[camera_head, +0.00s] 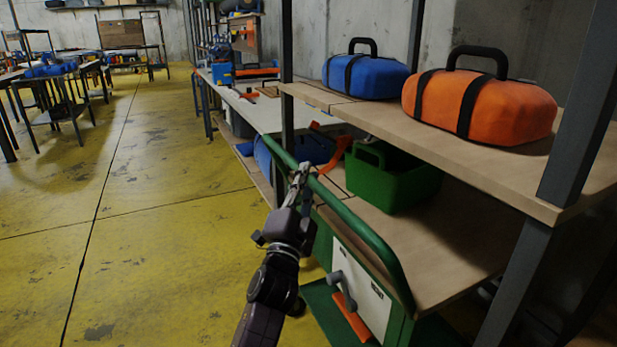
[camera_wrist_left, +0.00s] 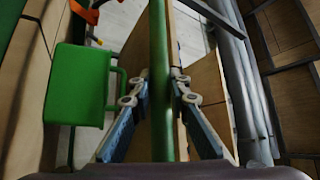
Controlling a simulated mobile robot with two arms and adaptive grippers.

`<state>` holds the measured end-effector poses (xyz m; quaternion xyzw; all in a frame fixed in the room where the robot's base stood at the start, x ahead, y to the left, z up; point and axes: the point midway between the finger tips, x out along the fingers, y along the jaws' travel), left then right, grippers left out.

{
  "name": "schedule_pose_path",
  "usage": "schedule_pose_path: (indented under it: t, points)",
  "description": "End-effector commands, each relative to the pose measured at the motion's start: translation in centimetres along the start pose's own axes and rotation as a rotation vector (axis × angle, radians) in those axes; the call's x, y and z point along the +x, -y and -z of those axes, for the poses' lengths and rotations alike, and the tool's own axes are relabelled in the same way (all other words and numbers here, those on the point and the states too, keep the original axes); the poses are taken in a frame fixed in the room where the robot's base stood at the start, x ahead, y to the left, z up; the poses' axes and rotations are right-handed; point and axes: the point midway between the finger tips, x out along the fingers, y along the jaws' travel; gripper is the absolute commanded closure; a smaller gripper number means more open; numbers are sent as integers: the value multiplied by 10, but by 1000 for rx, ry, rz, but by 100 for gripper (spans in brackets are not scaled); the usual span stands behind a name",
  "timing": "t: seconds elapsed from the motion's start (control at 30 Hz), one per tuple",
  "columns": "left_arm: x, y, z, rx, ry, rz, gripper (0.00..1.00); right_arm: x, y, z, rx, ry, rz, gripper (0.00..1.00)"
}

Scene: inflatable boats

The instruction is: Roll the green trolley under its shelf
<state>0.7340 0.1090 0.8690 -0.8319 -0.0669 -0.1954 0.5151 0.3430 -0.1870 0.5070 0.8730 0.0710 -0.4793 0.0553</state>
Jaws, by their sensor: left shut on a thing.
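The green trolley (camera_head: 323,245) stands at the front of the shelf (camera_head: 470,148), low in the head view. It has a green push rail (camera_head: 361,232), a pale side panel (camera_head: 368,281) with a grey handle, and a green lower deck. My left gripper (camera_head: 301,178) is shut on the rail. In the left wrist view its fingers (camera_wrist_left: 160,82) lie on both sides of the green rail (camera_wrist_left: 159,35). My gripper hides part of the rail. I cannot tell how far the trolley reaches under the shelf. My right gripper is out of view.
A green bin (camera_head: 394,187) rests on a wooden board just behind the rail. A blue bag (camera_head: 364,76) and an orange bag (camera_head: 480,104) sit on the shelf board. A dark shelf post (camera_head: 514,282) stands at the right. Yellow floor (camera_head: 160,230) at the left is clear.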

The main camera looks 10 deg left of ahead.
Motion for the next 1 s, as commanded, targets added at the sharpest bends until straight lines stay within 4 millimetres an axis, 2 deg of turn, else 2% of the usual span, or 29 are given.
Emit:
schedule_pose_path:
  t: [0.33, 0.37, 0.5, 0.83, 1.0]
  points:
    - [1, 0, 3, -2, -4, 0, 100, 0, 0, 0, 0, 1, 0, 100]
    - [1, 0, 3, -2, -4, 0, 81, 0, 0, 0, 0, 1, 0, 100]
    - [1, 0, 3, -2, -3, 0, 66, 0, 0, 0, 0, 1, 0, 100]
    - [-2, 0, 1, -1, -1, 0, 66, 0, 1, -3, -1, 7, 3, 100]
    - [-22, -2, 1, -2, -1, -3, 66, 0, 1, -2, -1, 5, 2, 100]
